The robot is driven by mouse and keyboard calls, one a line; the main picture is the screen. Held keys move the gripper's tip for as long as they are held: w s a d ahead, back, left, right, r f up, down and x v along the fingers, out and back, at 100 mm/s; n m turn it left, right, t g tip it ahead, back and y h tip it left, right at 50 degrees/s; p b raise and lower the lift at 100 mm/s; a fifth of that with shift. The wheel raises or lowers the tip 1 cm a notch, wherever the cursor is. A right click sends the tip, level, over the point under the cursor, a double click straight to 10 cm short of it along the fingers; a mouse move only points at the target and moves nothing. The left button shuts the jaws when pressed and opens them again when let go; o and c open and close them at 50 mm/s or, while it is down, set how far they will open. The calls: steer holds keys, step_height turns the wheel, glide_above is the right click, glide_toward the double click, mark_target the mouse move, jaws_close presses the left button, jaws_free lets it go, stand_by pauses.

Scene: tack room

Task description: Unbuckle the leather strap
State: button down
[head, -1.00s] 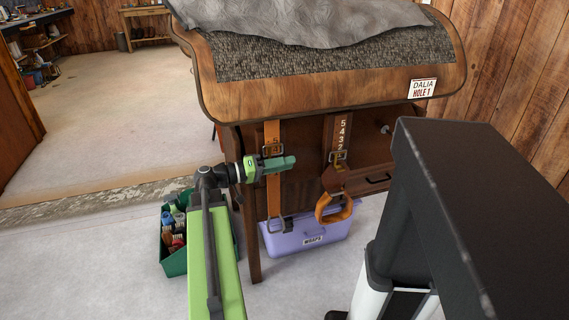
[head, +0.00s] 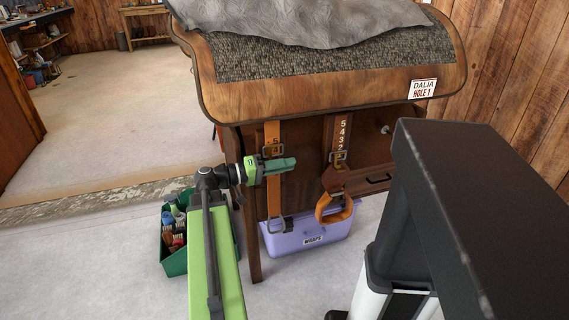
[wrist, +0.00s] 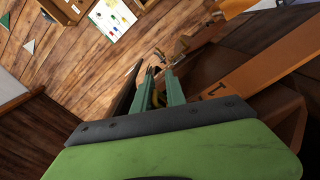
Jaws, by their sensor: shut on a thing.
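The wrist view also shows a wide strap (wrist: 245,85) marked "1" to the right, and blurred metal beyond the fingertips.
A second strap (head: 341,132) marked with numbers hangs to the right, with a buckle and an orange loop (head: 347,212). A sign (head: 423,89) reads "DALIA HOLE 1". A purple box (head: 340,230) and a green caddy (head: 174,263) stand on the floor below.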

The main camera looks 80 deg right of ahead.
step_height(320, 180, up, 8)
steer(key=a+n+p, duration=0.2)
steer(key=n+p, duration=0.5)
steer(key=n, duration=0.9)
steer(key=shift+s+n, duration=0.3)
steer(key=shift+s, duration=0.05)
steer(key=shift+r+p, duration=0.15)
steer(key=shift+p, duration=0.15)
steer(key=c, duration=1.7)
jaws_free()
steer(key=shift+c, duration=0.2)
steer(key=shift+o, duration=0.9)
steer(key=shift+a, duration=0.1)
